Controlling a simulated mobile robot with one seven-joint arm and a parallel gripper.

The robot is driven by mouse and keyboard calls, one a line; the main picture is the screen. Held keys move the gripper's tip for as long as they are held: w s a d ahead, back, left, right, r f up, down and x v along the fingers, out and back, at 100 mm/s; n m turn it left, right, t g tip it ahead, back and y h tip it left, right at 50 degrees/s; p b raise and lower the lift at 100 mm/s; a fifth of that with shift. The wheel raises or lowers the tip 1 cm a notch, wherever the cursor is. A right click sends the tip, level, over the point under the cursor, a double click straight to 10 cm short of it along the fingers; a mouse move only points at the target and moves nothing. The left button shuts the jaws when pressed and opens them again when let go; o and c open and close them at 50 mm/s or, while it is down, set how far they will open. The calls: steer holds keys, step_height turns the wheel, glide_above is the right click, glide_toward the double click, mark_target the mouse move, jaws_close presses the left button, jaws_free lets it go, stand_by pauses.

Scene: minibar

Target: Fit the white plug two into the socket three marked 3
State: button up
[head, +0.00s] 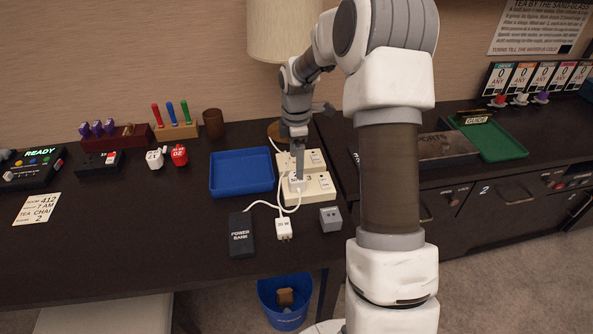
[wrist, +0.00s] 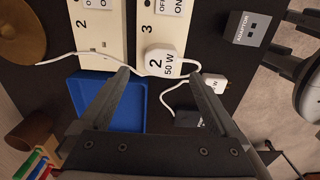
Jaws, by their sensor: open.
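The white plug two, marked 2 and 50 W (wrist: 158,64), sits over the near end of the cream socket three marked 3 (wrist: 146,25). Its cable runs off to the left. I cannot tell how deep it is seated. In the head view the plug (head: 297,184) is on the socket (head: 323,187), partly hidden by my gripper (head: 298,168). My gripper (wrist: 160,76) is open, its fingertips apart on either side of the plug's near end, with visible gaps.
Socket two (head: 316,157) lies behind socket three. A blue tray (head: 241,190) is to the left. A power bank (head: 241,240), another white plug (head: 284,229) and a grey adaptor (head: 330,219) lie in front. A lamp (head: 284,30) stands behind.

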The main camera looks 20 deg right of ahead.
step_height(320, 180, up, 10)
steer(key=p, duration=0.1)
stand_by(0.5)
steer(key=s+a+r+m+t+h+p, duration=0.1)
steer(key=s+a+r+m+p, duration=0.1)
steer(key=s+a+r+m, duration=0.4)
steer(key=s+a+r+m+t+p, duration=0.1)
steer(key=s+r+m+t+p, duration=0.1)
steer(key=s+r, duration=0.65)
steer(key=s+a+r+m+t+p, duration=0.1)
steer(key=s+a+m, duration=0.1)
steer(key=s+m, duration=0.2)
steer(key=s+a+r+m+t+y+p, duration=0.1)
steer(key=s+r+m, duration=0.1)
steer(key=s, duration=0.8)
steer(key=shift+a+r+m+t+p, duration=0.15)
steer(key=shift+a+m+t+p, duration=0.2)
steer(key=shift+m, duration=0.55)
